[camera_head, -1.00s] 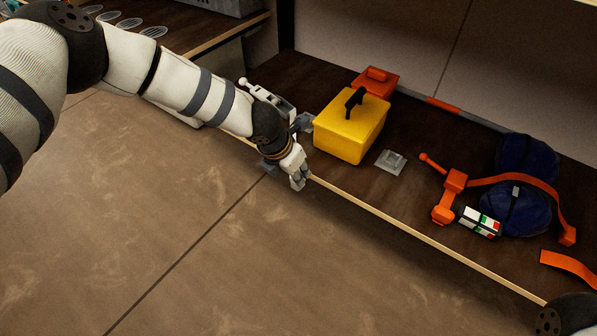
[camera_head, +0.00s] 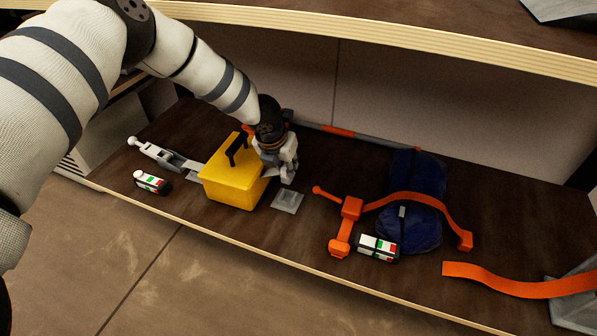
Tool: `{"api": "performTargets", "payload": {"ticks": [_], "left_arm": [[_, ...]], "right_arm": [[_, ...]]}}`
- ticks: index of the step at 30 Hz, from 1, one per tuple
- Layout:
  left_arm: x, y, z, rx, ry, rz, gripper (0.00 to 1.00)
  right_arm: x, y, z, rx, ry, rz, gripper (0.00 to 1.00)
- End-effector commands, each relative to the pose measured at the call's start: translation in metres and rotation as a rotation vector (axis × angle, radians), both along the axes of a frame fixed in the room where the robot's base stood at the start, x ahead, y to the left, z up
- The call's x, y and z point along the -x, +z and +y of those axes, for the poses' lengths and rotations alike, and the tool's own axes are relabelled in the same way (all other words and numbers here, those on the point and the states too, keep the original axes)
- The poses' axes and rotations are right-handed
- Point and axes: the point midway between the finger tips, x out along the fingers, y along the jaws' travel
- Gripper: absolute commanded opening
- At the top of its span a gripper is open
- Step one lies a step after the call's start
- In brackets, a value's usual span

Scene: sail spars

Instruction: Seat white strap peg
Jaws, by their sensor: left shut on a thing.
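My left gripper (camera_head: 287,174) points down beside the right side of the yellow box, above and slightly behind a small grey square plate (camera_head: 287,201) on the shelf. Its fingers are shut on a small whitish piece, which I take to be the white strap peg; it is hard to tell apart from the pale fingers. I cannot tell whether it touches the plate. A white and grey lever piece with a round knob (camera_head: 162,155) lies left of the yellow box. My right gripper is out of view.
The yellow box (camera_head: 233,185) with a black handle stands close beside the gripper. An orange strap fitting (camera_head: 351,208) and a blue bundle (camera_head: 416,180) lie to the right.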

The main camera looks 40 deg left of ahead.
Motion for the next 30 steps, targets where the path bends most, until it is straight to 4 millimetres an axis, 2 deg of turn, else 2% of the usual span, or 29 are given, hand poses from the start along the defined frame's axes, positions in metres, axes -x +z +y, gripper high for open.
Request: {"api": "performTargets", "payload": {"ticks": [10,15,21,30], "left_arm": [[0.002,0.004,-0.001,0.000,0.000,-0.002,0.00],[0.002,-0.022,-0.001,-0.001,-0.001,0.003,0.00],[0.002,-0.041,-0.001,0.000,-0.002,0.002,0.00],[0.002,-0.045,-0.001,-0.001,-0.003,-0.001,0.00]], "right_arm": [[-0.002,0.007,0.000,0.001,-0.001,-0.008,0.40],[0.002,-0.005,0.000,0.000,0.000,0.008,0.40],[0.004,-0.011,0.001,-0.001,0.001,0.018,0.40],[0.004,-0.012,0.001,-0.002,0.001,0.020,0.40]]}}
